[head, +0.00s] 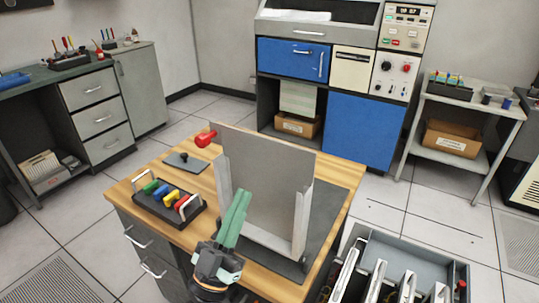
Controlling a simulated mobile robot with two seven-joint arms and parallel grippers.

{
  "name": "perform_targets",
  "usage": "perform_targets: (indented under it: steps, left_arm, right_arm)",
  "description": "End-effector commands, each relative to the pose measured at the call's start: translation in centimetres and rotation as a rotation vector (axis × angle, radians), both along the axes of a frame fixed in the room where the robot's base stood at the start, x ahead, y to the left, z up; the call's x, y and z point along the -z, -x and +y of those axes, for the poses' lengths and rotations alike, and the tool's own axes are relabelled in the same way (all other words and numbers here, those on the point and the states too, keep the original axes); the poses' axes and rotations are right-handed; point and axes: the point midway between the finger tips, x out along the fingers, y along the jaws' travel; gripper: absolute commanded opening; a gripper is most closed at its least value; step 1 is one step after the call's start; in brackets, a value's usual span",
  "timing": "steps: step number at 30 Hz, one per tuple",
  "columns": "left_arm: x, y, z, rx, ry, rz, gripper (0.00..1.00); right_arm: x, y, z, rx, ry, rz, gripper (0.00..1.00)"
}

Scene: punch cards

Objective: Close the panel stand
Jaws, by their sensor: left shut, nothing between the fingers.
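The panel stand is a grey panel (268,170) standing nearly upright, with light side rails, on a dark grey base plate (327,212) on the wooden table. My left gripper (243,194) has green fingers and is shut and empty. It is in front of the panel's lower left part in the head view. Whether the fingers touch the panel I cannot tell. The gripper hides part of the left rail and lower panel. My right gripper is not in view.
On the wooden table top (142,180), left of the stand, are a black tray (168,207) with several coloured handles, a small grey plate (187,162) with a black knob, and a red object (206,137). A grey bin (418,256) with several upright items stands at lower right.

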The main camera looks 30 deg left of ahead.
Motion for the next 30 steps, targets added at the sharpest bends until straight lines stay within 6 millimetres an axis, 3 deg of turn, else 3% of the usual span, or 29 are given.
perform_targets:
  steps: [1,9,18,30]
  left_arm:
    - [-1.3,-0.9,-0.1,0.0,0.0,-0.005,0.0]
    - [-5.3,-5.0,-0.4,0.001,0.001,-0.002,0.0]
    - [-4.6,-8.2,-0.7,0.001,-0.001,0.001,0.0]
    - [-4.5,-8.6,-0.7,0.0,0.0,0.002,0.0]
  right_arm:
    - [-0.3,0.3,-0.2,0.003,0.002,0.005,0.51]
    - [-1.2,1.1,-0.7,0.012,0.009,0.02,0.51]
    - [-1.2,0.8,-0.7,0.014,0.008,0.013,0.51]
    - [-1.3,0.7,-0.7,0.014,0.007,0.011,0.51]
